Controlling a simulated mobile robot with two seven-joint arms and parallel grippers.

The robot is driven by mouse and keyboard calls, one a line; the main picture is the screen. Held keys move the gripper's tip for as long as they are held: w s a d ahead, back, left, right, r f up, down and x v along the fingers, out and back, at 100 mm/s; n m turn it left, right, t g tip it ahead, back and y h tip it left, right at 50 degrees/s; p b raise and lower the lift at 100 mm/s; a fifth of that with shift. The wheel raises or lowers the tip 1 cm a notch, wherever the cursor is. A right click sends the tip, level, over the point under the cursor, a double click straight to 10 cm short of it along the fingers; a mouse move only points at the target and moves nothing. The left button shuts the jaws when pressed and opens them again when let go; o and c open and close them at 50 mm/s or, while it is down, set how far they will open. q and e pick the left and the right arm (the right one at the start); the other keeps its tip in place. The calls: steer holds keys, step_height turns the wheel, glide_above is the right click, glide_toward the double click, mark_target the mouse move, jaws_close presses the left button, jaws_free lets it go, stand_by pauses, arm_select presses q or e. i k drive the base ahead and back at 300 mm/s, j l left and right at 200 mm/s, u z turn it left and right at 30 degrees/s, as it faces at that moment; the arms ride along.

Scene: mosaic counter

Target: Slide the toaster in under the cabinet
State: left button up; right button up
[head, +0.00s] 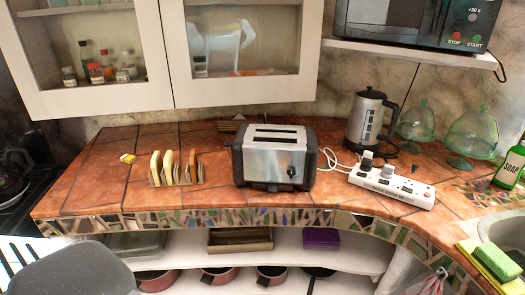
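The toaster (266,160) is silver with dark ends, two slots on top and a dark knob on its front. It stands upright on the tiled counter (215,193), near the middle. The wall cabinet (180,95) is pale with two glass doors, both shut, and hangs over the back of the counter. In the picture the toaster is just below the cabinet's right part, with its top fully visible and towards me from the wall. I cannot tell whether any of it is under the cabinet.
A toast rack (176,170) stands left of the toaster. A power strip (391,185) with plugs and a white cable is close on its right. A kettle (370,120) and green glass domes (415,122) stand further right. A brown object (231,126) lies behind the toaster.

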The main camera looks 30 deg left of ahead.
mark_target(262, 153)
steer(key=u, duration=0.95)
